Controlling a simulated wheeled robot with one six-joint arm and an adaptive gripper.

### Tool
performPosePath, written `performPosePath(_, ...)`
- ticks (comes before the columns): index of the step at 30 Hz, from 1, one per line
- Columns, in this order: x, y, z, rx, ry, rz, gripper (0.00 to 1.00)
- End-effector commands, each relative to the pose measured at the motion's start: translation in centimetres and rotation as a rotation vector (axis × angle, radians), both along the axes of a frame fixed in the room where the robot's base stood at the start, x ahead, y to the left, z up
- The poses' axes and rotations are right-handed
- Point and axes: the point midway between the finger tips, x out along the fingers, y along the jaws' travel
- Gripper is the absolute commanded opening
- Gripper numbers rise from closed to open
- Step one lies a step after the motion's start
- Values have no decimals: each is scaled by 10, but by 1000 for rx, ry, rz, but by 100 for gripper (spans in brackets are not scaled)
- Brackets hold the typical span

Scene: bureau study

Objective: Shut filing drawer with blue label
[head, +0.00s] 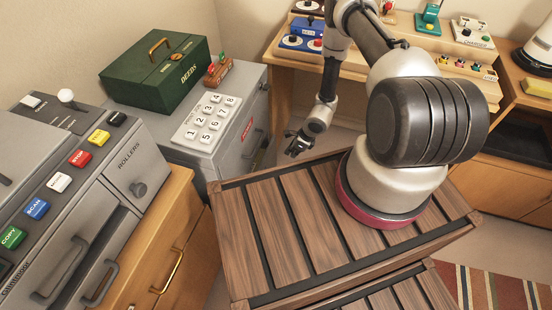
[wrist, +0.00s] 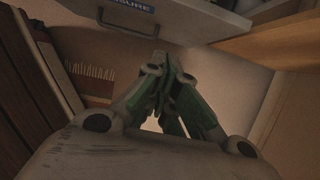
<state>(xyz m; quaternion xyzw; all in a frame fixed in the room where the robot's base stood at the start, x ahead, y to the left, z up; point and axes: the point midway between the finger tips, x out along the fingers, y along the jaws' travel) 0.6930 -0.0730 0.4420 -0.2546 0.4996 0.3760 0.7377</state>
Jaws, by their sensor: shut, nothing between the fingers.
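The grey filing cabinet (head: 205,150) stands left of my arm in the head view, its front turned mostly away. A red label (head: 248,129) shows high on that front. In the wrist view, a pale drawer front (wrist: 185,22) crosses the top edge, with a dark bar handle (wrist: 127,25) and a bluish label (wrist: 132,5) cut off by the frame, its text ending in "SURE". I cannot tell how far this drawer stands out. My gripper (head: 294,148) is shut and empty, low in front of the cabinet; its fingertips (wrist: 160,68) point towards the drawer side, apart from the handle.
A green DEEDS box (head: 158,72) and a numbered key panel (head: 207,121) sit on the cabinet. A grey button console (head: 65,185) stands left. A wooden desk (head: 275,85) is behind. A fringed rug (wrist: 92,90) lies on the floor, with bare floor below my gripper.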

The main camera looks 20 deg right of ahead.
Motion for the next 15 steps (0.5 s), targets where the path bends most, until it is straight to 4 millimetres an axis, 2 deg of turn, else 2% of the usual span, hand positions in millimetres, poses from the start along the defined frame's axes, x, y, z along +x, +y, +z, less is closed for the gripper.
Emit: performPosePath(15, 23, 32, -90, 0, -2, 5, 0)
